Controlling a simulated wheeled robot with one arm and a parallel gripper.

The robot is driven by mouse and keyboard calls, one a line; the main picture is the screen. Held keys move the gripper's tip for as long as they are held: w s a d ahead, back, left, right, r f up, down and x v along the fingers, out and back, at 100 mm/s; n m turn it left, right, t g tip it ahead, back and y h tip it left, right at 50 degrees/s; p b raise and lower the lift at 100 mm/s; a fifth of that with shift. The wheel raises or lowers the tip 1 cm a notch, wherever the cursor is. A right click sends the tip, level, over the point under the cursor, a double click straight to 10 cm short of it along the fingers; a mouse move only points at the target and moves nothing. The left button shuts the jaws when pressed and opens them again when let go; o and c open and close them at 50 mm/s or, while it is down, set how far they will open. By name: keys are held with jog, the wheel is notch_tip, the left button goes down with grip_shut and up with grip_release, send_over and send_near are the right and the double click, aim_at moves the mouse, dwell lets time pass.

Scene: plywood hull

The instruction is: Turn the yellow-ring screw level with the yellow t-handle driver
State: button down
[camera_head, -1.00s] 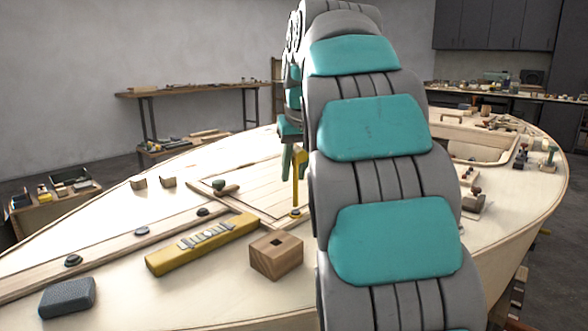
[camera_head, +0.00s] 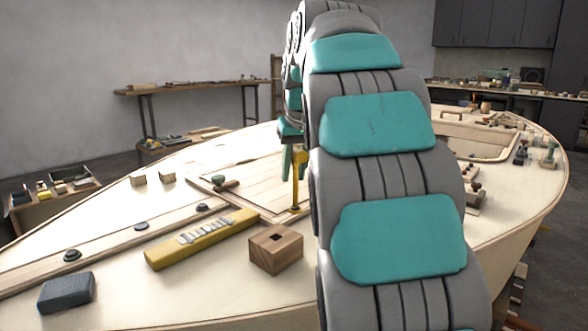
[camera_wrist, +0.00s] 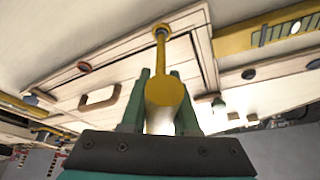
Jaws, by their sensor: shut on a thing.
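The yellow t-handle driver (camera_head: 296,182) stands about upright over the pale deck panel in the head view, its lower end down at the panel. My gripper (camera_head: 290,158), mostly hidden behind my arm there, is shut on its upper part. In the wrist view my gripper (camera_wrist: 160,100) has its two green fingers on either side of the driver's round yellow head (camera_wrist: 165,90). The driver's shaft runs from it to a yellow ring (camera_wrist: 161,28) on the panel. The screw inside that ring is covered by the driver tip, so its height cannot be told.
A wooden block with a square hole (camera_head: 276,250), a yellow spirit-level-like tool (camera_head: 202,238) and a grey-blue block (camera_head: 67,291) lie on the deck. Dark round fittings (camera_head: 141,226) line a plank. A wooden handle (camera_wrist: 100,98) stands near the driver. My arm blocks the middle right.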

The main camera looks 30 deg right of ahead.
jog(key=m+h+p, duration=0.1)
jog(key=m+p, duration=0.1)
jog(key=shift+s+r+m, duration=0.1)
jog(key=shift+r+m, duration=0.05)
jog(key=shift+m, duration=0.25)
jog(key=shift+d+m+g+h+p, duration=0.15)
jog(key=shift+m+g+h+p, duration=0.2)
jog(key=shift+m+p, duration=0.5)
jog(key=shift+f+m+b, duration=0.3)
jog(key=shift+m+b, duration=0.05)
jog(key=shift+m, duration=0.1)
jog(key=shift+m+h, duration=0.25)
jog(key=shift+m, duration=0.15)
jog(key=shift+s+d+m+g+h, duration=0.1)
jog(key=shift+m+g+h, duration=0.3)
jog(key=shift+m, duration=0.6)
jog(key=m+g, duration=0.1)
jog(key=m, duration=0.2)
jog(key=shift+s, duration=0.1)
jog(key=shift+r, duration=0.1)
jog(key=shift+d+r, duration=0.1)
jog(key=shift+r, duration=0.3)
